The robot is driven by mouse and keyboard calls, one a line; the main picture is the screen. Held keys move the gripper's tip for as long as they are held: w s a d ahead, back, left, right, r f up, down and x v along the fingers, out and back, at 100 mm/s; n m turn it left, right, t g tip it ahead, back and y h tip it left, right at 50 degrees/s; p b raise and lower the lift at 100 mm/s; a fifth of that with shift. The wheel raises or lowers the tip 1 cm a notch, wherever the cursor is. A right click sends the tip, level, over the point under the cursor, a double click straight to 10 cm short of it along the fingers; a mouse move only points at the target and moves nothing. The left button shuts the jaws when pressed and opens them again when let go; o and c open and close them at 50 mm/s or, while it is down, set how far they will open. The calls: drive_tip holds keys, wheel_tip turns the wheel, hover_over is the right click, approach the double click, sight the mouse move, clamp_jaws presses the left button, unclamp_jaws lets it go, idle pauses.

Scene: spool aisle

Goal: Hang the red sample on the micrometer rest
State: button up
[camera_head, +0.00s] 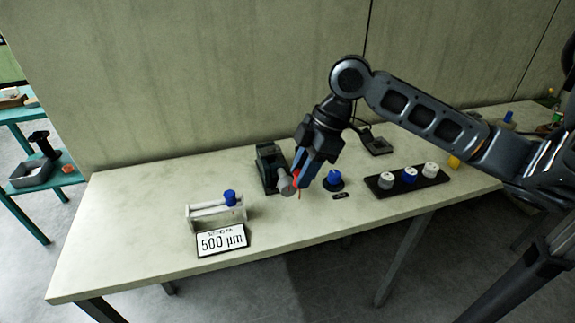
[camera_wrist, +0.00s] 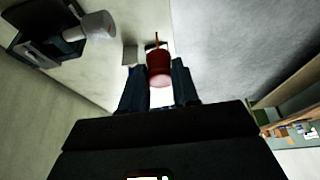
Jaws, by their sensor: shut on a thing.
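My gripper (camera_head: 306,174) is shut on the red sample (camera_wrist: 159,68), a small red spool with a thin wire or tail at its far end. In the wrist view the sample sits between the two dark fingers. In the head view only a sliver of red (camera_head: 296,180) shows beside the fingers, above the table. A dark device with a grey round cylinder (camera_head: 286,185), seemingly the micrometer, stands just left of the gripper. It also shows at the upper left of the wrist view (camera_wrist: 90,27), apart from the sample. I cannot make out its rest clearly.
A white rack (camera_head: 203,216) with a blue spool stands left, behind a "500 µm" sign (camera_head: 222,240). A blue piece on a dark disc (camera_head: 333,182) stands close right. A black tray (camera_head: 385,190) holds white and blue spools. The table's left end is clear.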

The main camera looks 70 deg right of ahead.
drive_tip(key=w+a+f+m+h, duration=0.1)
drive_tip(key=w+a+f+m, duration=0.2)
drive_tip(key=w+a+f, duration=0.6)
drive_tip(key=w+a+f+m+t+h, duration=0.1)
drive_tip(key=w+a+f+m, duration=0.3)
drive_tip(key=w+a+f, duration=0.6)
drive_tip(key=a+f, duration=0.3)
drive_tip(key=a, duration=0.4)
drive_tip(key=shift+h, duration=0.4)
